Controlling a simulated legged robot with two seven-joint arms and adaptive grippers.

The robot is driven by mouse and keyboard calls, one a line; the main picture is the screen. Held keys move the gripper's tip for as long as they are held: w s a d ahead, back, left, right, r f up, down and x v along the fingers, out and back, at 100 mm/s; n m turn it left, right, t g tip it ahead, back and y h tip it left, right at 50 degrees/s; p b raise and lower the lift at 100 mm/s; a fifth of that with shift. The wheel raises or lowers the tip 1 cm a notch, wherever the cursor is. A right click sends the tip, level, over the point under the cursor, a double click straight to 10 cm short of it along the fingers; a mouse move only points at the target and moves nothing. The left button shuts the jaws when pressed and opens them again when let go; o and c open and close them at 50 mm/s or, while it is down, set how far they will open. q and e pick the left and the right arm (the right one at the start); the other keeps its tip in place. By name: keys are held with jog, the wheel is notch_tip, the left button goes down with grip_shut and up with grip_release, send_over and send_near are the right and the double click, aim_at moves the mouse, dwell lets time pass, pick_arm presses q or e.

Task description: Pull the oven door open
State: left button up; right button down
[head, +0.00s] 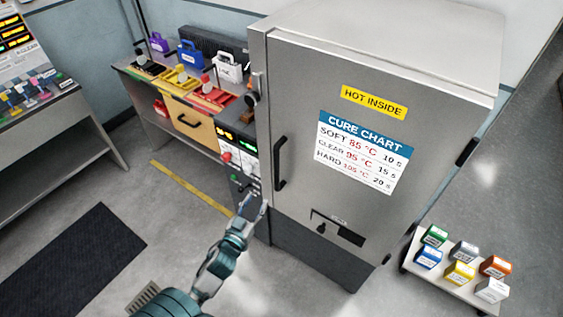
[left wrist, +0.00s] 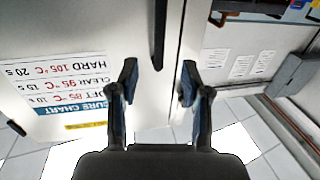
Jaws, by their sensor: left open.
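The oven (head: 390,40) is a tall grey cabinet. Its grey door (head: 300,85) carries a yellow "HOT INSIDE" label and a cure chart, and looks shut. The black vertical door handle (head: 280,163) is near the door's left edge. My left gripper (head: 254,204) is below and left of the handle in the head view. In the left wrist view my left gripper (left wrist: 158,83) is open and empty, and the handle (left wrist: 159,32) shows above and between its fingertips, apart from them. The door (left wrist: 70,50) fills the left of that view. My right gripper is not in view.
A control panel (head: 240,158) with knobs and buttons is left of the door. A workbench (head: 150,75) with coloured boxes and trays stands behind left. A low cart (head: 450,284) with several small boxes stands at right. The floor (head: 180,205) before the oven is clear.

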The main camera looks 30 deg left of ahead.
pick_arm(q)
send_near(275, 168)
jog(key=w, duration=0.6)
jog(key=w+a+p, duration=0.1)
jog(key=w, duration=0.2)
jog(key=shift+w+a, duration=0.1)
jog(key=shift+w, duration=1)
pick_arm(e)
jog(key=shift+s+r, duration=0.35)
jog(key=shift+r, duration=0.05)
pick_arm(q)
grip_shut()
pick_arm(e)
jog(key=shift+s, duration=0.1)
